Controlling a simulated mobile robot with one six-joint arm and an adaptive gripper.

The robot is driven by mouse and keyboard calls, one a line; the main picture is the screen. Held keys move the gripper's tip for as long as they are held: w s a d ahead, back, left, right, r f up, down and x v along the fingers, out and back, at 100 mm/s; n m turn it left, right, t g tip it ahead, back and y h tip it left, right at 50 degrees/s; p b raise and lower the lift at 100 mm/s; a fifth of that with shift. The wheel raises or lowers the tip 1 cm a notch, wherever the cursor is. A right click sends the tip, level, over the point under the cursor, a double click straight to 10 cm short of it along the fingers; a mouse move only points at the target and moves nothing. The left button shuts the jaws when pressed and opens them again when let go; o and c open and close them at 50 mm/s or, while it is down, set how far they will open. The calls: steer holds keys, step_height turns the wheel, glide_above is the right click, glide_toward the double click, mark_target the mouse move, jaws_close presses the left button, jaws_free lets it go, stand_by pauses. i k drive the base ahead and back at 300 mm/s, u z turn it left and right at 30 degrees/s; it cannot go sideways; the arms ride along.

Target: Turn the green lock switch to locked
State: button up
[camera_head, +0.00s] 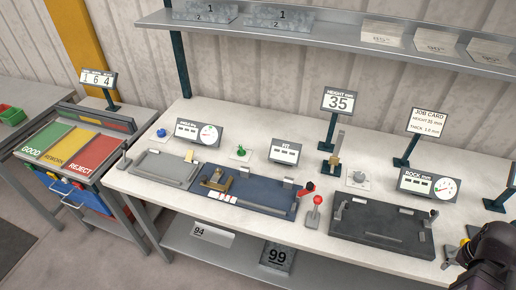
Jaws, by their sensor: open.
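The green lock switch (240,152) is a small green knob on a white plate, on the bench behind the blue fixture. Its pointing direction is too small to tell. My gripper (456,254) is at the lower right edge, partly cut off by the frame. It is open, beside the right end of the dark fixture and far from the green switch. Nothing shows held in it.
A blue knob (161,132) and a grey knob (358,176) sit on similar plates. Display signs, including one reading 35 (339,102), stand behind. A shelf (340,42) hangs above.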

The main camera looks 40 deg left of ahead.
mark_target(241, 153)
steer(key=z, duration=0.6)
steer(key=k, duration=1.15)
steer(key=u, duration=1.75)
steer(key=i, duration=0.5)
steer(key=z, duration=0.25)
